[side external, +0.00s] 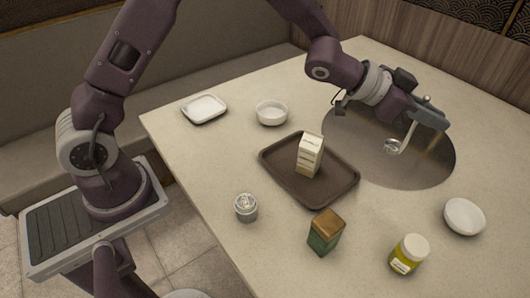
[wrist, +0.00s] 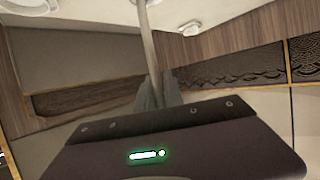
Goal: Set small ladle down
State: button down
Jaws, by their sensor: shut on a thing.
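The small ladle hangs from my gripper (side external: 432,114), its pale bowl (side external: 392,146) lowest and its thin handle slanting up to the fingers. My gripper is shut on the handle. The ladle is over the large round grey metal plate (side external: 428,168) in the table; it appears held above the surface, though the exact gap is hard to judge. In the wrist view the handle (wrist: 147,42) rises from between the dark fingers (wrist: 158,90) to the top edge; the ladle's bowl is not clearly visible there.
A brown tray (side external: 275,160) with a cream carton (side external: 310,155) lies left of the plate. A white bowl (side external: 272,112), square dish (side external: 204,108), metal can (side external: 246,208), green box (side external: 325,232), yellow jar (side external: 408,255) and another bowl (side external: 464,216) stand around. The round plate's front is clear.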

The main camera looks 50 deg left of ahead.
jog(key=w+a+n+t+y, duration=0.2)
jog(key=w+a+n+y, duration=0.25)
jog(key=a, duration=0.35)
jog(key=w+a+n+t+y, duration=0.1)
jog(key=w+a+n+y, duration=0.2)
jog(key=a+n+y, duration=0.4)
jog(key=s+a+f+n+g+y, duration=0.15)
jog(key=s+a+n+y, duration=0.25)
jog(key=a, duration=0.8)
jog(key=s+a+f+n+g+y, duration=0.1)
jog(key=s+a+n+g+y, duration=0.3)
jog(key=a, duration=0.7)
jog(key=s+a+n+g+y, duration=0.1)
jog(key=s+a+n+g, duration=0.45)
jog(key=s, duration=0.65)
jog(key=s+a+n+g+y, duration=0.2)
jog(key=s+a+n+g, duration=0.4)
jog(key=s, duration=0.6)
notch_tip(320, 180, down, 21)
jog(key=a+m+t, duration=0.1)
jog(key=shift+w+a+m, duration=0.15)
jog(key=shift+m, duration=0.15)
jog(key=shift+f, duration=0.15)
